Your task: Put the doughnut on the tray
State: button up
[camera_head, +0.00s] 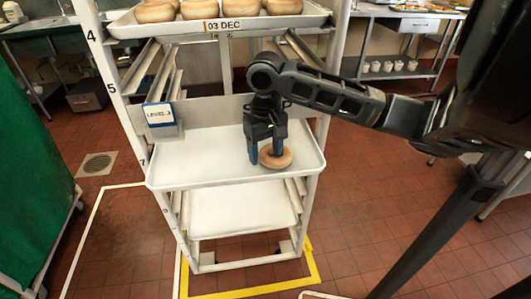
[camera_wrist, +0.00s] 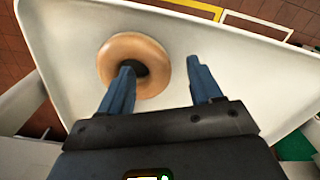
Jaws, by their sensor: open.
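The doughnut (camera_head: 275,156) is golden brown and ring-shaped, lying flat on a white tray (camera_head: 200,174) at the middle level of the rack. It also shows in the wrist view (camera_wrist: 152,52), at the left. My gripper (camera_head: 266,157) is open right at the doughnut. In the wrist view (camera_wrist: 162,80), the left finger is over the doughnut's hole and the right finger is outside the ring, above bare tray. I cannot tell whether either finger touches the doughnut. The tray's bare surface also shows in the wrist view (camera_wrist: 230,65).
A sign reading LEVEL 3 (camera_head: 160,114) hangs on the rack's left. An upper tray (camera_head: 150,29) labelled 03 DEC holds several doughnuts. A lower white shelf (camera_head: 240,208) is empty. A green-covered cart (camera_head: 30,190) stands at the left. Yellow tape (camera_head: 250,291) marks the floor.

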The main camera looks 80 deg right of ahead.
aim_at(266, 156)
notch_tip(266, 156, up, 11)
dwell(0.3)
jog(key=w+a+r+n+t+y, duration=0.15)
jog(key=w+a+t, duration=0.25)
jog(key=w+a, duration=0.45)
jog(key=w+a+r+n+t+y, duration=0.15)
jog(key=w+a+t, duration=0.35)
jog(key=w, duration=0.6)
jog(key=w+a+r+m+t+y, duration=0.1)
jog(key=w+a+r+t, duration=0.15)
jog(key=a, duration=0.55)
jog(key=w+a+r+m+t, duration=0.1)
jog(key=w+a+t, duration=0.3)
jog(key=a, duration=0.5)
jog(key=s+a+f+m+h, duration=0.1)
jog(key=s+a+f+h, duration=0.15)
jog(key=s+f, duration=0.45)
jog(key=s+a+f+m+h, duration=0.15)
jog(key=s+a+f, duration=0.3)
jog(key=s, duration=0.55)
jog(key=s+d+n, duration=0.2)
jog(key=s+n, duration=0.3)
jog(key=s, duration=0.5)
jog(key=s+d+n, duration=0.3)
jog(key=s+n, duration=0.2)
jog(key=s, duration=0.6)
jog(key=shift+f+n+g, duration=0.2)
jog(key=shift+n+g, duration=0.15)
